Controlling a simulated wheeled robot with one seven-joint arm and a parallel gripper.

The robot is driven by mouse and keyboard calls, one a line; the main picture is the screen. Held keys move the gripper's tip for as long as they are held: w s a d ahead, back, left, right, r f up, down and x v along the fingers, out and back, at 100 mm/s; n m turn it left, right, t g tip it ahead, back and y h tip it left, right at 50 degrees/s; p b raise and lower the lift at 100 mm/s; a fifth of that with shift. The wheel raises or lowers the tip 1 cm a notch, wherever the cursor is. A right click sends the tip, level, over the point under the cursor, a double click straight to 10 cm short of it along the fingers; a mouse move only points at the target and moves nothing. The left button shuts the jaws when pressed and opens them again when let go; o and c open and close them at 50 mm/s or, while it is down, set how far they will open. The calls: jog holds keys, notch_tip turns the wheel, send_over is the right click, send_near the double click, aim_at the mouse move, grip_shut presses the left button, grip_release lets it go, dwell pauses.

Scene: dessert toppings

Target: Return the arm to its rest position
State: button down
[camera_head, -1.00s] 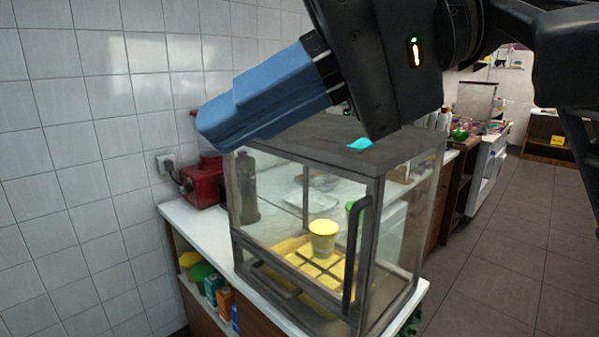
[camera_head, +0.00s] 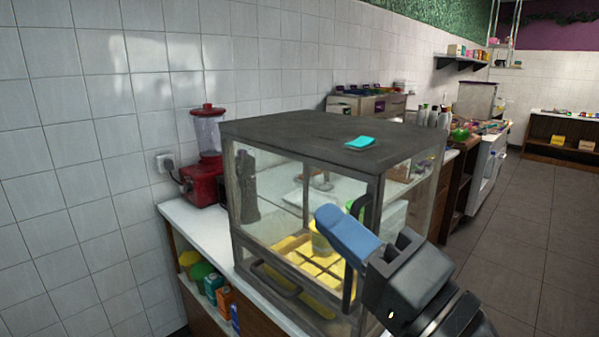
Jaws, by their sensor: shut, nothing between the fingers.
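My gripper (camera_head: 328,218) has blue fingers, pressed together with nothing between them. It is at the lower right middle of the head view, pointing up and left. It overlaps the front right corner of a dark-framed glass display case (camera_head: 285,137) and hides part of the case's upright handle. The picture does not show how far the fingers are from the glass. Inside the case, a yellow cup (camera_head: 319,243) stands on a yellow gridded tray (camera_head: 290,245). The fingers partly cover the cup.
The case stands on a white counter (camera_head: 190,229) along a tiled wall. A red blender (camera_head: 205,180) stands behind it at the left. A cyan pad (camera_head: 360,142) lies on the case's top. Open floor (camera_head: 515,255) lies at the right.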

jog(key=s+d+f+m+h, duration=0.1)
jog(key=s+d+f+h, duration=0.25)
jog(key=f, duration=0.25)
jog(key=s+d+f+m+t+h, duration=0.1)
jog(key=s+d+f+h, duration=0.25)
jog(key=f, duration=0.25)
jog(key=s+d+f+m+h, duration=0.1)
jog(key=s+d+f+h, duration=0.3)
jog(key=f, duration=0.3)
jog(key=s+d+f+n+g+h, duration=0.1)
jog(key=s+d+f+n, duration=0.1)
jog(key=s, duration=0.9)
jog(key=s+d+f+n+g+h, duration=0.1)
jog(key=s+d+n, duration=0.3)
jog(key=s, duration=0.7)
jog(key=f+n, duration=0.1)
jog(key=n, duration=0.1)
jog(key=shift+s+d+f+n+g+h, duration=0.2)
jog(key=shift+s+n+g+h, duration=0.1)
jog(key=shift+s+n+h, duration=0.1)
